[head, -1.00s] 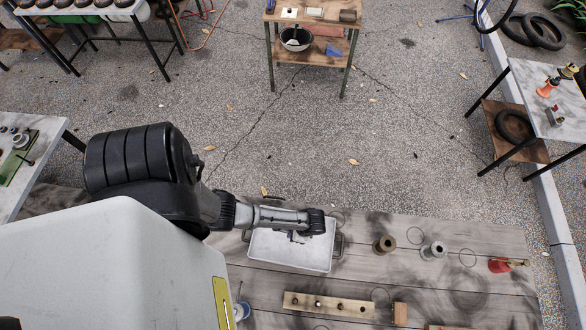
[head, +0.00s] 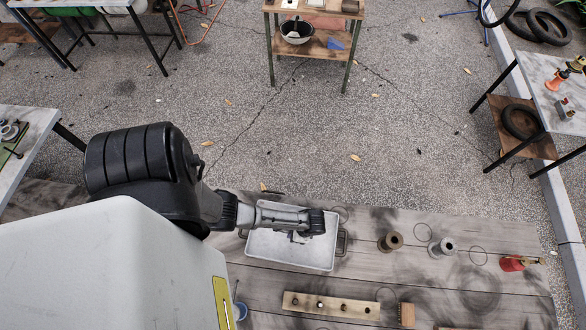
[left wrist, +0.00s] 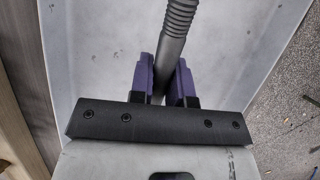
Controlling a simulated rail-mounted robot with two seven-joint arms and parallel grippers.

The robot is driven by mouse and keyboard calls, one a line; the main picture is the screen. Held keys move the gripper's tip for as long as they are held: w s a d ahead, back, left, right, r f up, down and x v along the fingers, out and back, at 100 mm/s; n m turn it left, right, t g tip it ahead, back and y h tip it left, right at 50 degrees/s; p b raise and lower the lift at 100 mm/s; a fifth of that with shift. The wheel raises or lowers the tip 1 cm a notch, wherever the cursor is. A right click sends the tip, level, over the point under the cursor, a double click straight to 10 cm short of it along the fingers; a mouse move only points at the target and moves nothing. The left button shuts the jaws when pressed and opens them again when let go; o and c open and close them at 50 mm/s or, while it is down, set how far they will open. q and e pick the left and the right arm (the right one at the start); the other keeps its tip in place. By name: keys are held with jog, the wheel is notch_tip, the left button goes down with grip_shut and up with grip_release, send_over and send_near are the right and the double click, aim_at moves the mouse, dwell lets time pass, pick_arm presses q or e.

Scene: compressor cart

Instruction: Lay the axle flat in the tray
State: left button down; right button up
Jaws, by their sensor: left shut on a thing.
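The axle (left wrist: 181,18) is a dark grey rod with a ribbed end. In the left wrist view it lies between the purple fingers of my left gripper (left wrist: 163,78), which is shut on it. The left gripper (head: 300,237) also shows in the head view, over the tray (head: 290,259). The tray is pale grey with a raised rim and side handles, and its floor (left wrist: 95,50) fills much of the left wrist view. The axle is mostly hidden by the gripper in the head view. I cannot tell whether it touches the tray floor. My right gripper is not in view.
Right of the tray on the wooden table (head: 370,270) stand a brown spool (head: 391,242), a grey spool (head: 442,247) and a red object (head: 513,264). In front lies a wooden block with holes (head: 331,306) and a brush-like block (head: 406,315).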

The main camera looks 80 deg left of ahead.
pick_arm(q)
jog(key=shift+f, duration=0.15)
jog(key=c, duration=1)
grip_release()
jog(key=p+v, duration=0.1)
jog(key=v, duration=1.3)
jog(key=shift+d+f, duration=0.1)
